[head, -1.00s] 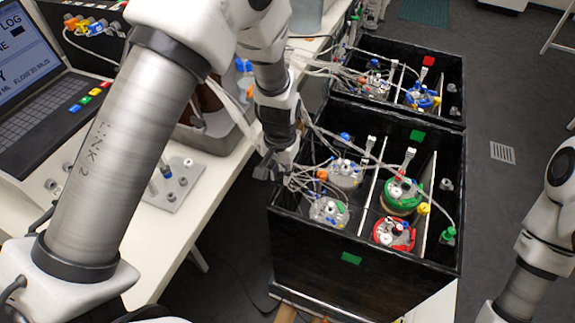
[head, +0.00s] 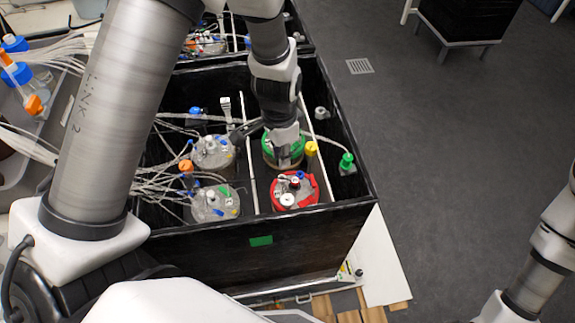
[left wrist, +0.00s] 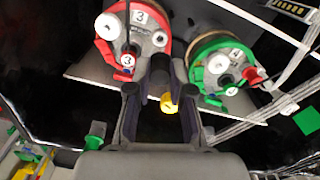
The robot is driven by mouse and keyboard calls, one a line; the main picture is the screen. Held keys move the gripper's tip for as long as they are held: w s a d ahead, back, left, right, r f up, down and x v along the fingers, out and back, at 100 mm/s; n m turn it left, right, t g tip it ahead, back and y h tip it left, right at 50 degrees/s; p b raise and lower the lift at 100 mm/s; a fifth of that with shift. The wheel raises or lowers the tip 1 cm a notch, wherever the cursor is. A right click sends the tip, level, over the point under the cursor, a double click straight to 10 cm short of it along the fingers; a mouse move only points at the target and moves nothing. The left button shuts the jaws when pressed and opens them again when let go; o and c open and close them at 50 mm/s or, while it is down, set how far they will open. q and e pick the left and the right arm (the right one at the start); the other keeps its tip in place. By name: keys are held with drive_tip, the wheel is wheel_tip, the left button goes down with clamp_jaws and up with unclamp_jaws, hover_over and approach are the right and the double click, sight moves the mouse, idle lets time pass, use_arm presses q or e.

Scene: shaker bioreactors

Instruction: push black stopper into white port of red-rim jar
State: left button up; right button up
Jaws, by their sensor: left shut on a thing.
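The red-rim jar (head: 308,203) stands in the near right compartment of the black crate, its round white port (head: 287,201) facing up. In the left wrist view the red-rim jar (left wrist: 164,47) is at upper left, with the white port (left wrist: 107,26) on its lid. My left gripper (head: 282,133) is above the green-rim jar (head: 270,156), behind the red-rim jar and apart from the port. In the left wrist view its fingers (left wrist: 162,68) are close together on a small dark thing, apparently the black stopper, mostly hidden. My right gripper is out of view.
Two clear-lidded jars (head: 213,152) with many tubes share the crate's left side. White dividers (head: 249,165) part the compartments. A yellow cap (head: 311,149) and a green-capped fitting (head: 346,162) stand near the right wall (head: 345,140). Grey floor (head: 460,180) is open at right.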

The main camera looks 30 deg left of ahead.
use_arm(q)
drive_tip(key=shift+s+d+f+b, duration=0.1)
drive_tip(key=shift+f+b, duration=0.3)
drive_tip(key=shift+f, duration=0.15)
wheel_tip(320, 180, down, 3)
drive_tip(key=b, duration=0.3)
drive_tip(key=shift+f, duration=0.2)
drive_tip(key=shift+r, duration=0.25)
drive_tip(key=shift+p, duration=0.5)
drive_tip(key=shift+f+b, duration=0.6)
drive_tip(key=shift+f, duration=0.4)
idle(0.6)
drive_tip(key=o, duration=0.8)
